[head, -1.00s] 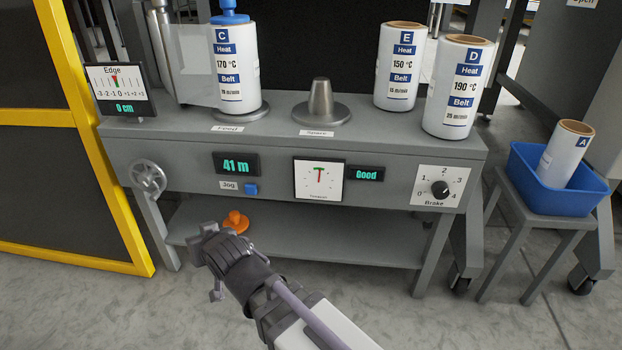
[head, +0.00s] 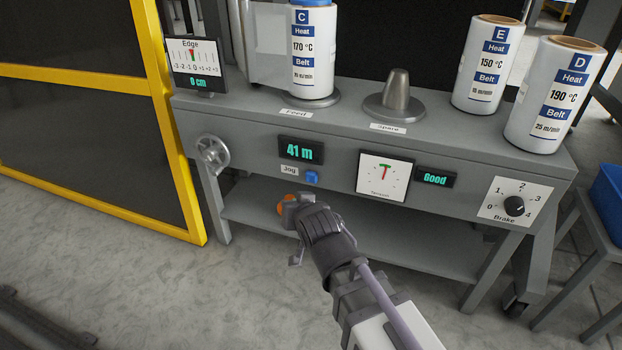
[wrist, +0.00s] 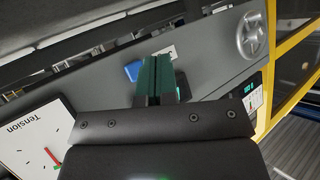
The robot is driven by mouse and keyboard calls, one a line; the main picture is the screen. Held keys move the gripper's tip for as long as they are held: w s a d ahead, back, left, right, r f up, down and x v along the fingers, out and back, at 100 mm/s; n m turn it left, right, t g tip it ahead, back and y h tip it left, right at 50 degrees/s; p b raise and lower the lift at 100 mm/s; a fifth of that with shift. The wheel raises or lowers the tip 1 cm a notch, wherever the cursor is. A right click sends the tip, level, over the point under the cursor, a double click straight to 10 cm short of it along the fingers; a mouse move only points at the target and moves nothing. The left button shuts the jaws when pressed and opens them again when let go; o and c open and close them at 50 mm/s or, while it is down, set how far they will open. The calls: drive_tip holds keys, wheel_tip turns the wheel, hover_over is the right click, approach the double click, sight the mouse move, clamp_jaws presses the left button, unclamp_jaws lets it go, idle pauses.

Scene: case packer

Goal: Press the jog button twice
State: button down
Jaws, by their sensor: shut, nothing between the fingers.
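The blue jog button (head: 312,178) is on the grey machine's front panel, right of the "Jog" label (head: 289,169) and below the 41 m display (head: 300,150). My gripper (head: 298,203) is just below the button in the head view, pointing toward the panel. In the wrist view its dark green fingers (wrist: 158,76) are shut together and empty. The blue button also shows in the wrist view (wrist: 133,71), just left of the fingertips. A gap seems to remain, but I cannot tell how deep it is.
An orange object (head: 284,206) shows behind my gripper, by the lower shelf (head: 400,248). The tension gauge (head: 384,175) and brake knob (head: 514,206) are to the right, a handwheel (head: 212,153) to the left. Rolls C (head: 314,55), E (head: 487,65) and D (head: 555,95) stand on top.

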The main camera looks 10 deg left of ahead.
drive_tip(key=w, duration=0.6)
drive_tip(key=shift+w+d, duration=0.2)
drive_tip(key=shift+d, duration=0.1)
drive_tip(key=shift+w, duration=0.15)
idle(1.5)
drive_tip(key=shift+w, duration=0.25)
drive_tip(key=shift+w+d, duration=0.1)
drive_tip(key=shift+w, duration=0.4)
idle(0.6)
drive_tip(key=shift+s, duration=0.9)
drive_tip(key=shift+s+a, duration=0.2)
drive_tip(key=shift+s, duration=1.05)
drive_tip(key=shift+s+a, duration=0.15)
drive_tip(key=shift+s, duration=1.1)
